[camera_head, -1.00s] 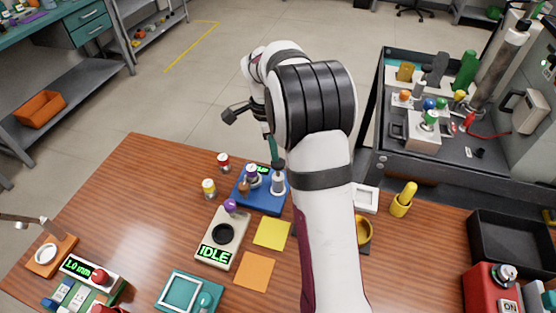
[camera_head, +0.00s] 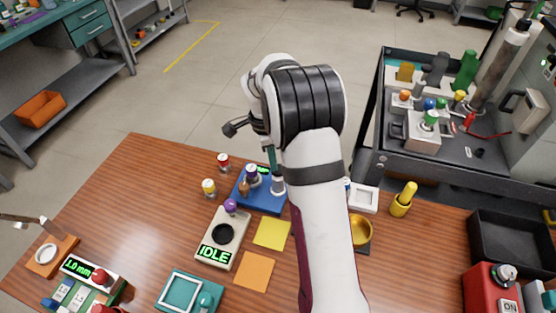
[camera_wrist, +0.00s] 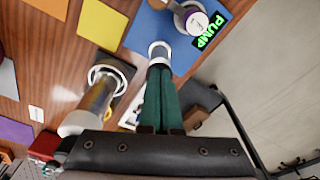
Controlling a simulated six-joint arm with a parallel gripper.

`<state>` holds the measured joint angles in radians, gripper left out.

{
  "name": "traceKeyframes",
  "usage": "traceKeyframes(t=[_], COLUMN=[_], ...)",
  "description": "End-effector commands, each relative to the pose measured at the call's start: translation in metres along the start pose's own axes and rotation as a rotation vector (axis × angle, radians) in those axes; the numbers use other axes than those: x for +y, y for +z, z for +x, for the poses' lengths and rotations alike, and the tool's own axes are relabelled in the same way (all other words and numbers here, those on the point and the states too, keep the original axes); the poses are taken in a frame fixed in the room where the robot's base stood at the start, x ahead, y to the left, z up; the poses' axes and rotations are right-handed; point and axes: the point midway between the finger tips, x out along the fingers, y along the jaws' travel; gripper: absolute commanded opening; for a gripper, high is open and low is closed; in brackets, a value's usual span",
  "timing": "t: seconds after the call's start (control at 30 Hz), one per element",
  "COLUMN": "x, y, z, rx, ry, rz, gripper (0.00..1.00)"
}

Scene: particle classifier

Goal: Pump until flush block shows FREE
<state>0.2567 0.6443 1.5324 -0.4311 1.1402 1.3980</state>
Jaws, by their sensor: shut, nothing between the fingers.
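The flush block (camera_head: 262,203) is a blue block on the wooden table, left of my arm. In the wrist view its blue top (camera_wrist: 150,25) carries a green display (camera_wrist: 211,30) that reads PUMP. A white-and-purple capped vial (camera_head: 252,176) stands on the block. Next to it is a silver cylinder (camera_head: 278,184), whose round top (camera_wrist: 159,47) shows in the wrist view. My gripper (camera_head: 271,166) is shut and empty, with its dark green fingers (camera_wrist: 160,68) pointing down at that cylinder top. I cannot tell whether the fingertips touch it.
A beige device (camera_head: 222,240) reading IDLE stands in front of the block. Red-capped (camera_head: 224,162) and yellow (camera_head: 209,188) vials stand to its left.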

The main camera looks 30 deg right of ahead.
Motion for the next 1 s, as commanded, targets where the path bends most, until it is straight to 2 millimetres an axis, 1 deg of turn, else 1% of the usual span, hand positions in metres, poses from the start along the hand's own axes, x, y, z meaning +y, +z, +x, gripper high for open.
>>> traceKeyframes(t=[0.1,0.2,0.43,0.53,0.57,0.67,0.7,1.0], x=[0.000,0.000,0.000,0.000,-0.001,-0.001,-0.001,-0.001], y=[0.017,0.026,0.025,0.025,0.025,0.025,0.025,0.026], z=[-0.007,-0.011,-0.011,-0.019,-0.023,-0.045,-0.055,-0.129], rx=[-0.001,-0.001,-0.001,-0.001,-0.001,-0.001,-0.001,-0.002], ry=[0.000,0.000,0.000,-0.001,-0.002,-0.004,-0.005,-0.004], rz=[-0.003,-0.003,-0.001,0.000,0.000,-0.001,0.000,0.000], gripper=[0.00,0.00,0.00,0.00,0.00,0.00,0.00,0.00])
